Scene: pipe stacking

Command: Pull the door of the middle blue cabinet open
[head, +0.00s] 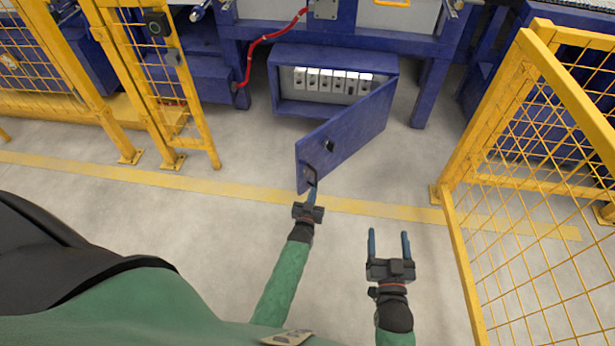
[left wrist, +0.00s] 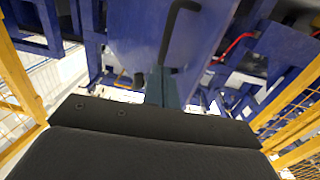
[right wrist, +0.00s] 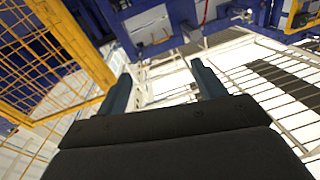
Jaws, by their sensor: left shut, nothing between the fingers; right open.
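The middle blue cabinet (head: 283,107) stands low at the back, with several white switch-like units (head: 333,80) inside. Its blue door (head: 352,130) is swung wide open towards me, hinged on the right. The door carries a dark handle (head: 310,175) near its free edge; a black bent handle also shows in the left wrist view (left wrist: 168,38). My left gripper (head: 312,192) is shut and empty, with its fingertips at the door's free edge by the handle. Whether they touch is unclear. My right gripper (head: 389,243) is open and empty, away from the door above the floor.
A yellow mesh fence (head: 530,200) stands close on the right of my right arm. Another yellow fence (head: 150,90) stands at the left. A red hose (head: 265,40) hangs left of the cabinet. Grey floor with a yellow line (head: 240,190) is free in front.

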